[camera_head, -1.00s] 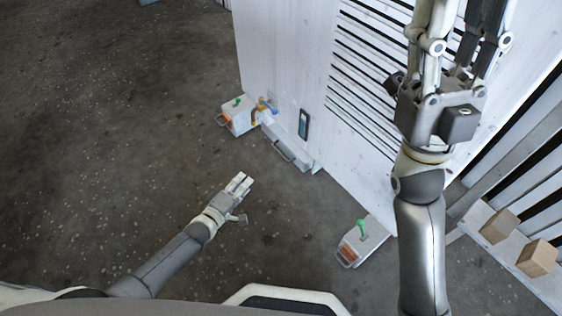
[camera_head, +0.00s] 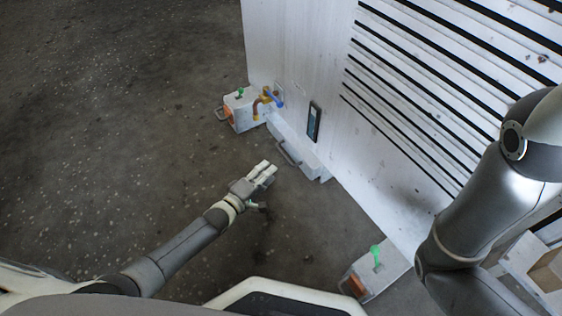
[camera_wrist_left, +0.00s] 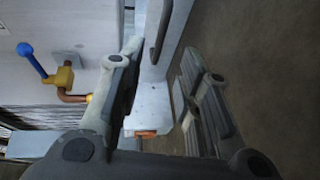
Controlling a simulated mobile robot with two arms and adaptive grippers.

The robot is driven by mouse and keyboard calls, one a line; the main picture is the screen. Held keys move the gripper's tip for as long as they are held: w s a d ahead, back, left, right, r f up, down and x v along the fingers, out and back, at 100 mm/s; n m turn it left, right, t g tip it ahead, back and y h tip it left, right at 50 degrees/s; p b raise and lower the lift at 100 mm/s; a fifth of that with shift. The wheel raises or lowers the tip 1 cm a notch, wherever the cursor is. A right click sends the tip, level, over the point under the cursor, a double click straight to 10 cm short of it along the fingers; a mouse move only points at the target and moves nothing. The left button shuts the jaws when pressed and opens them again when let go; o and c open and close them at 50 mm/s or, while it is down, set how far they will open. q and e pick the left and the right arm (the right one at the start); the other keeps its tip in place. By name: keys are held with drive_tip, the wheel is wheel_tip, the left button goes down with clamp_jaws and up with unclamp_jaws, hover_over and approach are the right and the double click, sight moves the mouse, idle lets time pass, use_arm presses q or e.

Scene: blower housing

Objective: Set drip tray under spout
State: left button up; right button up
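The spout, a brass pipe with a blue lever (camera_head: 266,101), sticks out low on the white housing wall. It also shows at the left of the left wrist view (camera_wrist_left: 66,80). A long pale tray with a grey handle (camera_head: 300,152) sits on the floor along the wall's foot, to the right of the spout. The tray shows between my fingers in the left wrist view (camera_wrist_left: 152,72). My left gripper (camera_head: 268,170) is open and empty, in front of the tray and apart from it in the head view. My right gripper is out of view; only its arm shows at right.
A box with a green knob and orange label (camera_head: 243,112) stands beside the spout. A similar box (camera_head: 374,274) stands at the housing's near corner. A dark panel (camera_head: 314,122) is on the wall above the tray. The floor at left is clear.

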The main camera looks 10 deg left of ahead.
use_arm(q)
drive_tip(key=b+x, duration=0.2)
drive_tip(key=x, duration=0.1)
drive_tip(key=b+x, duration=0.2)
drive_tip(key=x, duration=0.2)
drive_tip(key=shift+w+d+f+b, duration=0.1)
drive_tip(key=shift+w+f+b, duration=0.2)
drive_tip(key=shift+b, duration=0.1)
drive_tip(key=shift+w+d, duration=0.2)
drive_tip(key=shift+w, duration=0.25)
drive_tip(key=shift+r, duration=0.1)
clamp_jaws()
